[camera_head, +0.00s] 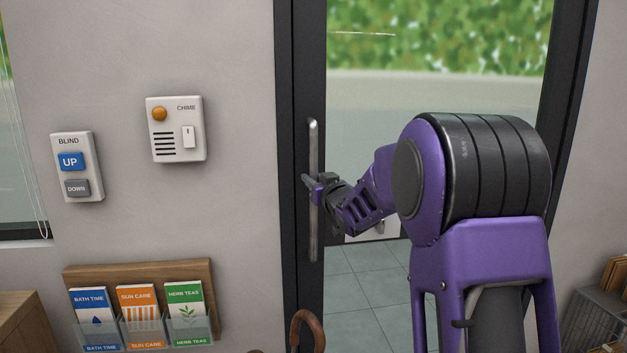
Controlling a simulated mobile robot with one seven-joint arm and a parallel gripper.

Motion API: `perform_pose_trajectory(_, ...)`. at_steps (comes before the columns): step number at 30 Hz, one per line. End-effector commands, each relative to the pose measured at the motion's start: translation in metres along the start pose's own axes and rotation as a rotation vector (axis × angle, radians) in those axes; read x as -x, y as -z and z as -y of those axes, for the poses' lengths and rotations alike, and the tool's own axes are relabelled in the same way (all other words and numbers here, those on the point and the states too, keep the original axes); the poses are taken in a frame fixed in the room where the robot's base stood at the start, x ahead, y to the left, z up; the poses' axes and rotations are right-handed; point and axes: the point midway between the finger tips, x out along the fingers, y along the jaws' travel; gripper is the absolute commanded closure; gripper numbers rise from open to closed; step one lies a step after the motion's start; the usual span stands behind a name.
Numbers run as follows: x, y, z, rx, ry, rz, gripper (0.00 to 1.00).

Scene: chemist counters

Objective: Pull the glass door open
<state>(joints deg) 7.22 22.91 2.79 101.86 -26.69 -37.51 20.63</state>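The glass door (365,105) has a dark frame and fills the middle and right of the view. Its metal handle (314,145) is a tall vertical bar on the left side of the door. My purple arm reaches in from the right, in front of the glass. My gripper (311,187) is at the lower half of the handle, with finger parts showing on both sides of the bar. The view is too small to tell whether the fingers press on the bar. My arm hides part of the glass and a pale sign low on the door.
Left of the door, the wall carries a chime box (176,143), a blind switch (77,167) and a leaflet rack (138,270). A curved brown handle (307,328) stands at the bottom, near the door frame. A wire basket (598,318) is at the lower right.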

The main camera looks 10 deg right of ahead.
Motion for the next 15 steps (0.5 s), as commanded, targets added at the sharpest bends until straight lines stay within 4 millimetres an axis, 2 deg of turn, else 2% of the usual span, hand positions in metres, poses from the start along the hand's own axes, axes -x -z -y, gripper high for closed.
perform_pose_trajectory(1, 0.0001, 0.0001, -0.0001, 0.000, 0.000, 0.000, 0.86)
perform_pose_trajectory(3, 0.0001, 0.0001, -0.0001, 0.000, 0.000, 0.000, 0.99)
perform_pose_trajectory(4, 0.0001, 0.0001, -0.0001, 0.000, 0.000, 0.000, 1.00)
perform_pose_trajectory(15, 0.0002, 0.0002, -0.0002, 0.000, 0.000, 0.000, 1.00)
